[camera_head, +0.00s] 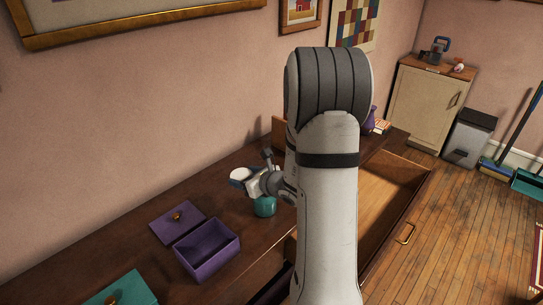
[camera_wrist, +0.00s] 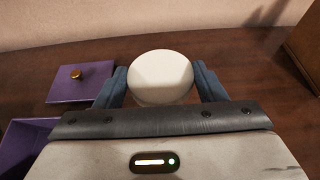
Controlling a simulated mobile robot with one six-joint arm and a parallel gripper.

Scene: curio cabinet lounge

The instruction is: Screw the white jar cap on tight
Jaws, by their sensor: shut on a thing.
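The white jar cap (camera_wrist: 161,72) is round and pale, seen from above between the two blue-grey fingers of my gripper (camera_wrist: 162,86), which is shut on it. In the head view the white cap (camera_head: 239,174) shows at the far side of my gripper (camera_head: 243,182), above the cabinet top. A teal rounded jar (camera_head: 265,207) stands just below and to the right of my gripper in the head view. What lies directly under the cap is hidden by my gripper, so I cannot tell whether the cap sits on a jar.
An open purple box (camera_head: 207,250) and its purple lid (camera_head: 178,222) with a gold knob lie to the left on the dark cabinet top. A teal lid or box (camera_head: 122,288) is at the near edge. An open drawer (camera_head: 395,190) juts out at right. A wall stands behind.

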